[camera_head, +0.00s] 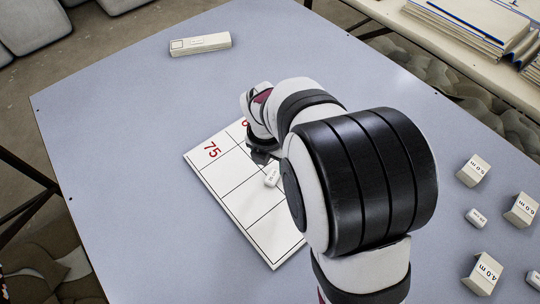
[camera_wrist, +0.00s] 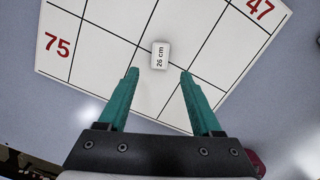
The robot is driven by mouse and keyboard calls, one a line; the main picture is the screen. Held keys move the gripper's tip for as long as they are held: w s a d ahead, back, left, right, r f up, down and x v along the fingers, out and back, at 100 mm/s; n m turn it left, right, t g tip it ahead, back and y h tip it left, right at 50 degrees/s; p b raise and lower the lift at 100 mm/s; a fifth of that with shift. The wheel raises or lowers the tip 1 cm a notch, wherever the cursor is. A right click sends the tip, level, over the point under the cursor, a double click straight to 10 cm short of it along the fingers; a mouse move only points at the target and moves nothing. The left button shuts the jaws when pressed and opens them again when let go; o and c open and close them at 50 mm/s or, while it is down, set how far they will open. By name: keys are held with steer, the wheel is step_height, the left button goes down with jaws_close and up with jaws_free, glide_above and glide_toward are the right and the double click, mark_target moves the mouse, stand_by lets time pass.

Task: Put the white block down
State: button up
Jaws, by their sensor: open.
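The white block (camera_wrist: 160,55), marked "26 cm", lies on the white grid board (camera_wrist: 118,22). In the wrist view it sits at a grid line, beyond my fingertips. My gripper (camera_wrist: 160,72) is open, with teal fingers apart and nothing between them. In the head view a small white block (camera_head: 272,177) shows on the board (camera_head: 238,195) beside my arm, which hides much of the board. The gripper's fingers are largely hidden there. Red numbers 75 and 47 show on the board in the wrist view.
Several labelled blocks lie at the right of the table, including a "4.0 m" block (camera_head: 484,273) and a "5.0 m" block (camera_head: 472,170). A long white box (camera_head: 200,44) lies at the back left. The table (camera_head: 110,130) is clear left of the board.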

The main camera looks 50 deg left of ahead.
step_height(320, 180, up, 5)
steer(key=w+d+r+m+g, duration=0.15)
steer(key=d+r+m, duration=0.25)
steer(key=d+m, duration=0.7)
steer(key=w+d+r+m+t, duration=0.1)
steer(key=w+d+r+m, duration=0.2)
steer(key=d+m, duration=0.75)
steer(key=s+d+m, duration=0.5)
steer(key=d+m, duration=0.1)
steer(key=m, duration=0.6)
steer(key=s+d+m+y, duration=0.1)
steer(key=s+d+m, duration=0.5)
steer(key=m, duration=0.6)
steer(key=shift+s+d+r+g, duration=0.25)
steer(key=shift+d+g, duration=0.2)
steer(key=shift+d, duration=0.2)
steer(key=shift+o, duration=0.5)
steer(key=shift+w+m, duration=0.15)
steer(key=shift+m, duration=0.1)
